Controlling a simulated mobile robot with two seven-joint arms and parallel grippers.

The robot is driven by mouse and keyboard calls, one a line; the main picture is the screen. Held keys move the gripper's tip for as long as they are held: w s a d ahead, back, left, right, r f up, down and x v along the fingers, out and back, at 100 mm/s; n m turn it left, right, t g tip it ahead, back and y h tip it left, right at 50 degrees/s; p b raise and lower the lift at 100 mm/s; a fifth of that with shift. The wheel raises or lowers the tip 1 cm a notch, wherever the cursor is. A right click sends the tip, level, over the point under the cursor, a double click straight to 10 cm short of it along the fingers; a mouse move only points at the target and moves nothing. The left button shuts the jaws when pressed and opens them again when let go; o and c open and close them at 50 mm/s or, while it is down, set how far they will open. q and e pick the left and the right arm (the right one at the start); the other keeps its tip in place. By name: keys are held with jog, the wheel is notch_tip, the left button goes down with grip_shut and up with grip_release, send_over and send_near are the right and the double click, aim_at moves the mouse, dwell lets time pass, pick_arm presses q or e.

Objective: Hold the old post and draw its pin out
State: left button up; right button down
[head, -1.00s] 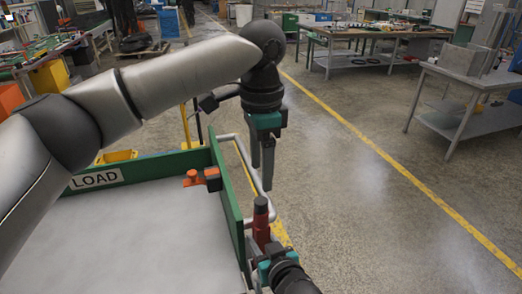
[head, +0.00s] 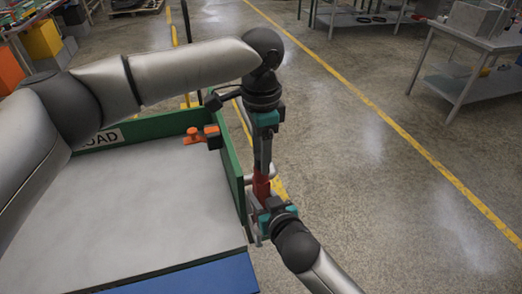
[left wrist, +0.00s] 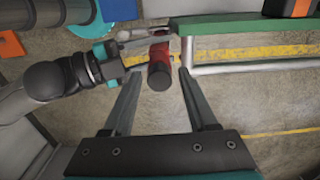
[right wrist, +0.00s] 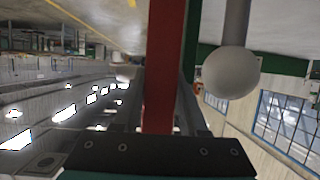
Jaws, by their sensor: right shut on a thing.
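The old post (head: 262,187) is red and stands upright beside the green-walled cart. My right gripper (head: 268,208) is shut on it low down. In the right wrist view the red post (right wrist: 163,70) runs between the fingers. My left gripper (head: 262,168) points down over the post's top. In the left wrist view its fingers are open (left wrist: 158,92), and the dark round pin end (left wrist: 159,76) shows between them with a gap on each side. In the head view the left fingers hide the pin.
The cart's green wall (head: 228,160) stands close to the left of the post, with a light metal rail. An orange and black piece (head: 203,136) sits at the cart's corner. The grey cart top (head: 130,210) is clear. Open floor lies to the right.

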pick_arm(q)
grip_shut()
jog(key=shift+r, duration=0.75)
dwell(0.9)
jog(key=shift+r, duration=2.9)
jog(key=shift+r, duration=1.5)
pick_arm(e)
jog(key=shift+c, duration=1.8)
grip_release()
jog(key=shift+s, duration=0.1)
